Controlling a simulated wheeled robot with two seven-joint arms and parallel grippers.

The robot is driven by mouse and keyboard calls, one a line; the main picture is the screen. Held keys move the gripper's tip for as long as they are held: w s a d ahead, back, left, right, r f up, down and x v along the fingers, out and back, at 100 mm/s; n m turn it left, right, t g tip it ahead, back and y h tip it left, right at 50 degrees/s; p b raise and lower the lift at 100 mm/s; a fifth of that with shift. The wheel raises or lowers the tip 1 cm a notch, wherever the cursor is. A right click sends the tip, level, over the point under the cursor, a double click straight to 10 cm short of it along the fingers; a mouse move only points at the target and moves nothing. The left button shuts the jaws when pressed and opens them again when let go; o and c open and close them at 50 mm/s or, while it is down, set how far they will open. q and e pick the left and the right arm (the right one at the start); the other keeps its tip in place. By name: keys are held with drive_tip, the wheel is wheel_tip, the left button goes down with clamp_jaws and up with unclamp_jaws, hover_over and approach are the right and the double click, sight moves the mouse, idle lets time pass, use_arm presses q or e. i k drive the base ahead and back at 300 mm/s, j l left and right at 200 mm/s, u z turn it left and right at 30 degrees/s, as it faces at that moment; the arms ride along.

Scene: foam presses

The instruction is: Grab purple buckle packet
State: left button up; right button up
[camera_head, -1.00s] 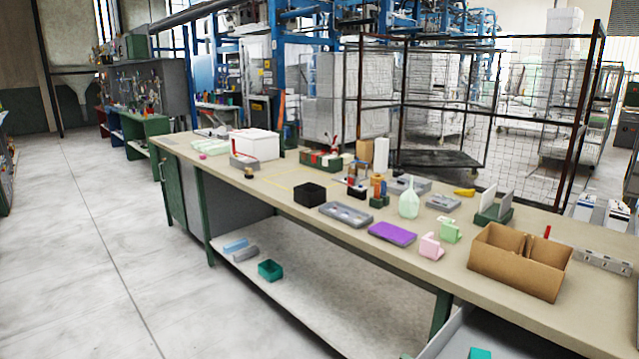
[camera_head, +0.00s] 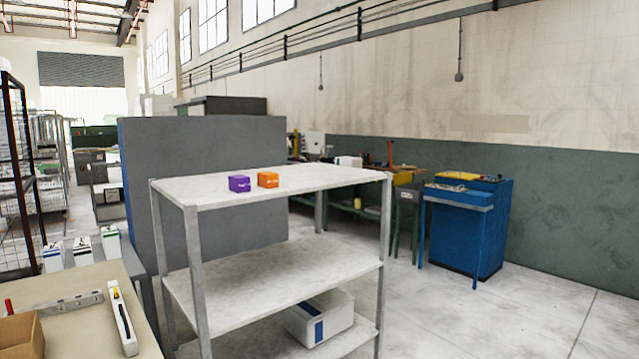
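A small purple packet (camera_head: 239,183), box-shaped with a pale label mark, sits on the top shelf of a grey-white metal rack (camera_head: 330,179), toward its left part. An orange packet (camera_head: 268,180) of similar size stands just to its right, with a small gap between them. Neither of my grippers shows in the head view.
The rack's lower shelf holds a white bin (camera_head: 320,318) with a blue stripe. A grey panel (camera_head: 205,190) stands behind the rack. A beige workbench (camera_head: 75,285) is at the lower left. A blue cabinet (camera_head: 470,225) stands at the right; floor between is clear.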

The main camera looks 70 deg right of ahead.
sight(238, 184)
drive_tip(key=z, duration=1.75)
drive_tip(key=i+l+u, duration=0.1)
